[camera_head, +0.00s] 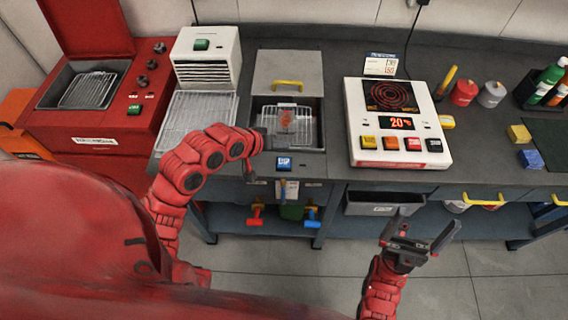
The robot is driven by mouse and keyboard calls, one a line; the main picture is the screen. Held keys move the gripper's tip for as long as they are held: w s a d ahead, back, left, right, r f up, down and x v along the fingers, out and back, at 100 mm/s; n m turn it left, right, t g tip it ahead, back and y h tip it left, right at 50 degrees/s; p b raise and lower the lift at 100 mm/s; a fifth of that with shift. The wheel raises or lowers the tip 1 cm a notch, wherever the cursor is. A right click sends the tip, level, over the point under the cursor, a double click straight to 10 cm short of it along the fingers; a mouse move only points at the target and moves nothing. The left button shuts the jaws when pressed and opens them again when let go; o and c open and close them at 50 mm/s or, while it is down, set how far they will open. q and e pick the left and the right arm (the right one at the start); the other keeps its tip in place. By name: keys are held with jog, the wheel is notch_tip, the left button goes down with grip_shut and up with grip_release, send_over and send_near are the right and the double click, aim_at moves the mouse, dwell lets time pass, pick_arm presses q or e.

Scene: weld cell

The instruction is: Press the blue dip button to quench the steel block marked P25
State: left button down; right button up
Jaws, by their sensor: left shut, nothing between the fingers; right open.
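The blue dip button (284,163) is on the front of the quench tank (316,139). An orange-red glowing block (287,117) shows on the wire rack inside the open tank; its marking is too small to read. My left gripper (277,143) is shut and empty over the tank's front edge, just behind and left of the button in the picture. Contact with the button is not visible. My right gripper (426,222) is open and empty in front of the bench, low on the right.
A hot plate (356,151) with several coloured buttons stands right of the tank. A wire cooling rack (207,108) and white vented unit (214,48) are left, beside a red furnace (119,140). Red and grey canisters (463,92) stand farther right. Bench front is mostly clear.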

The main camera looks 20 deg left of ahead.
pick_arm(q)
jog(key=b, duration=0.3)
send_over(290, 158)
jog(key=s+a, duration=0.2)
jog(key=s, duration=0.1)
notch_tip(290, 158, down, 5)
jog(key=shift+f, duration=0.15)
jog(key=shift+f+b, duration=0.3)
jog(key=shift+f, duration=0.1)
jog(key=shift+d+f, duration=0.1)
jog(key=shift+f, duration=0.05)
dwell(0.8)
jog(key=shift+f, duration=0.25)
